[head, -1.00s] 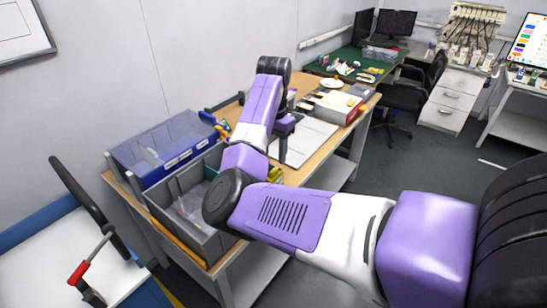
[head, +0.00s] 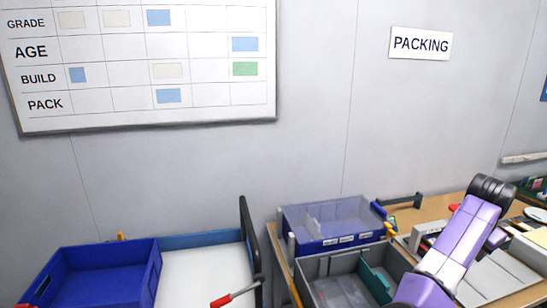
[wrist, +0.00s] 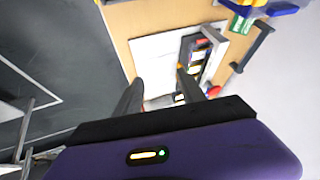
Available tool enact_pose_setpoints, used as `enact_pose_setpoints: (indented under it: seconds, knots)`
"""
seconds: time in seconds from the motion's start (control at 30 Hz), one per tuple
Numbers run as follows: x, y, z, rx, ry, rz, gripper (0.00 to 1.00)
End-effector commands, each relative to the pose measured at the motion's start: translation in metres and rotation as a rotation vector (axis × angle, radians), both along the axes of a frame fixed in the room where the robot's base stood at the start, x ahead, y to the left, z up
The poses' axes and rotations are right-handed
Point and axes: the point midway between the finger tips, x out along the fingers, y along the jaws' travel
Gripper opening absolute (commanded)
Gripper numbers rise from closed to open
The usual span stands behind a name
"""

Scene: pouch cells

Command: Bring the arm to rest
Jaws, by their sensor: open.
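My purple-and-white arm (head: 468,238) shows at the right of the head view, raised over the workbench, with its elbow end at the lower edge. In the head view the gripper itself is hidden or out of frame. In the wrist view my gripper (wrist: 165,90) shows as two dark fingers standing apart, with nothing between them. Below and beyond the fingers lies the wooden bench top (wrist: 122,20) with a white mat (wrist: 152,62) and a dark tray (wrist: 196,58) holding small items. The fingers are apart from these things.
A grey bin (head: 318,262) and a blue divided bin (head: 335,222) stand at the bench's left end. Left of them are a blue crate (head: 95,272) and a red-handled lever (head: 222,300). The wall behind carries a whiteboard (head: 200,60) and a PACKING sign (head: 421,43).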

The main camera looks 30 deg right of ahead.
Motion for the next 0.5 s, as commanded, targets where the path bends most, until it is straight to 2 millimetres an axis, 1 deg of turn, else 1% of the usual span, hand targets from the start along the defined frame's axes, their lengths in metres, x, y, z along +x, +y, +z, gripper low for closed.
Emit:
enact_pose_setpoints:
  seconds: [0.03, 0.1, 0.2, 0.27, 0.37, 0.47, 0.5]
  knots:
    - [-0.004, -0.01, 0.003, -0.091, 0.008, 0.016, 0.47]
    - [-0.005, -0.022, 0.013, -0.221, 0.017, 0.047, 0.47]
    - [-0.006, -0.03, 0.025, -0.4, 0.034, 0.102, 0.47]
    - [-0.005, -0.029, 0.033, -0.507, 0.046, 0.144, 0.47]
    - [0.001, -0.018, 0.044, -0.68, 0.062, 0.229, 0.47]
    - [0.01, 0.003, 0.052, -0.832, 0.067, 0.324, 0.47]
    - [0.013, 0.015, 0.054, -0.888, 0.067, 0.363, 0.47]
